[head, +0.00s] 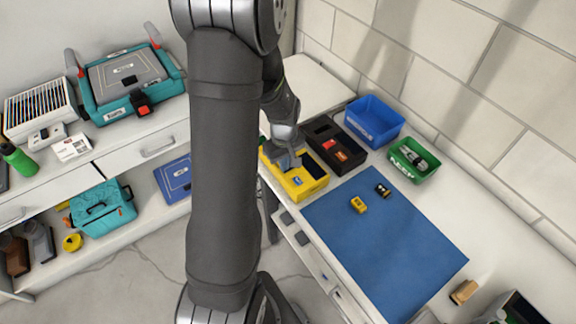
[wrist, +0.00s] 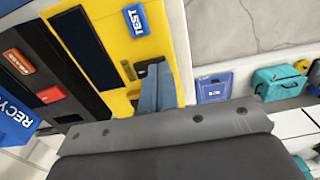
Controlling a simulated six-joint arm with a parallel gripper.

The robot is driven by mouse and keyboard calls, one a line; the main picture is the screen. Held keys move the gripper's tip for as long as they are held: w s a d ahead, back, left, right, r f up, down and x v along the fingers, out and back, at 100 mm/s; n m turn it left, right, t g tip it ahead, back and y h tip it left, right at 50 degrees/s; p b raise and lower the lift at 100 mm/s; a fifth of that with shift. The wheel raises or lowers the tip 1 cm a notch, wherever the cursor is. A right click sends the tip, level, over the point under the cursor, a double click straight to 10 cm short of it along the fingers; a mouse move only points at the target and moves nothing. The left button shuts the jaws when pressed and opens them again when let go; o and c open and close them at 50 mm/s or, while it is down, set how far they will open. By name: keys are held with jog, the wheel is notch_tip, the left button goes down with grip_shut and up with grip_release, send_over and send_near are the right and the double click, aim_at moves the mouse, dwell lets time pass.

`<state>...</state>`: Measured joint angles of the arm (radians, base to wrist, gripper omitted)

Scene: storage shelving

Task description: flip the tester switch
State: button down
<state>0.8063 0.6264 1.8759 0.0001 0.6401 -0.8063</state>
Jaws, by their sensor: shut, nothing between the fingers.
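The yellow tester (head: 313,187) stands at the left end of the workbench in the head view. In the wrist view the yellow tester (wrist: 112,40) fills the upper middle, with a blue TEST label (wrist: 136,20) and a long dark panel beside it. My gripper (head: 288,160) is over the tester's left part, its fingers shut and empty. In the wrist view my gripper (wrist: 157,75) points at the tester face just below the TEST label, beside a small dark slot (wrist: 128,71). The fingers partly hide that area. I cannot tell the switch's position or whether the fingers touch it.
A black tray (head: 335,146) adjoins the tester, with blue (head: 375,121) and green (head: 415,159) bins behind. A blue mat (head: 385,240) holds a small yellow item (head: 358,204) and a small dark item (head: 383,190). Much of the mat is clear.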

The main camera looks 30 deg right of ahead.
jog(key=shift+r, duration=3.5)
jog(key=shift+f, duration=3.55)
jog(key=shift+r, duration=0.15)
jog(key=d+r+y, duration=0.1)
jog(key=d+r, duration=0.3)
jog(key=r, duration=1.1)
jog(key=shift+r+y, duration=0.3)
jog(key=shift+r, duration=0.05)
